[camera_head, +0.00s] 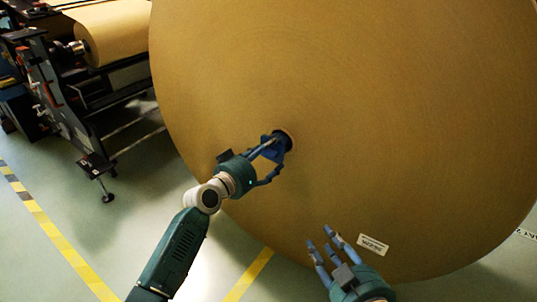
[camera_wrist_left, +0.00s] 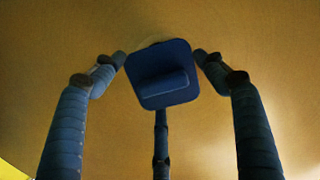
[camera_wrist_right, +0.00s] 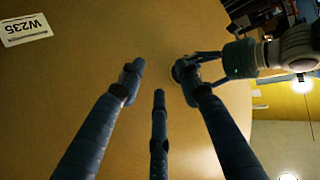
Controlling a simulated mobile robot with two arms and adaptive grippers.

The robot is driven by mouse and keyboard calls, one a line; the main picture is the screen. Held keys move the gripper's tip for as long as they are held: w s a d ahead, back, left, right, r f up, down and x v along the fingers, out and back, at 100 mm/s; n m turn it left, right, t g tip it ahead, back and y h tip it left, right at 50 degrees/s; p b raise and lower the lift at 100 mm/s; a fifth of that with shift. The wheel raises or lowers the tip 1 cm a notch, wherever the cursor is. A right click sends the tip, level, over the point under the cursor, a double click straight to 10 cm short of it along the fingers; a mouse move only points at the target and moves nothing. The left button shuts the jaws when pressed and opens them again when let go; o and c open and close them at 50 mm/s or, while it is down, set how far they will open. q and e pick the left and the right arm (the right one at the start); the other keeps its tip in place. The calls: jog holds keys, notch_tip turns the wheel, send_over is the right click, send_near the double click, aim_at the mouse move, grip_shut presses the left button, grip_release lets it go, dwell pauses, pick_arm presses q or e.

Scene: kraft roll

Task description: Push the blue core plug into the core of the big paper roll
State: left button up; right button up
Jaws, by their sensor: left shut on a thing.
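The big paper roll (camera_head: 380,110) stands on end face toward me and fills much of the head view. The blue core plug (camera_head: 270,153) is at the core (camera_head: 290,137) in the roll's face. My left gripper (camera_head: 274,158) is shut on the plug. In the left wrist view the plug (camera_wrist_left: 163,75) shows its square flange and raised grip between the fingers, covering most of the core. I cannot tell how deep the plug sits. My right gripper (camera_head: 325,246) is open and empty, low in front of the roll; its spread fingers also show in the right wrist view (camera_wrist_right: 160,90).
A white label (camera_head: 372,245) is on the roll's lower face. A dark machine (camera_head: 65,95) with a smaller paper roll (camera_head: 110,30) stands at the upper left. Yellow floor lines (camera_head: 60,240) cross the open floor at lower left.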

pick_arm(q)
jog(key=shift+w+d, duration=0.15)
jog(key=shift+w+d+b, duration=0.3)
jog(key=shift+w+b, duration=0.15)
jog(key=shift+b, duration=0.05)
pick_arm(e)
notch_tip(320, 180, up, 6)
jog(key=w+a+t, duration=0.1)
jog(key=w+t, duration=0.1)
jog(key=t, duration=0.1)
jog(key=shift+y, duration=0.4)
dwell(0.4)
jog(key=shift+a+f, duration=0.1)
dwell(0.4)
pick_arm(q)
jog(key=shift+w+d+b, duration=0.2)
jog(key=shift+w+b, duration=0.1)
jog(key=shift+w+d+b, duration=0.3)
jog(key=shift+w+b, duration=0.05)
jog(key=shift+b, duration=0.05)
pick_arm(e)
notch_tip(320, 180, up, 7)
jog(key=t+y, duration=0.1)
jog(key=t, duration=0.2)
jog(key=shift+s+a+r+t, duration=0.2)
jog(key=shift+a+t, duration=0.1)
jog(key=shift+a, duration=0.1)
dwell(0.7)
dwell(0.4)
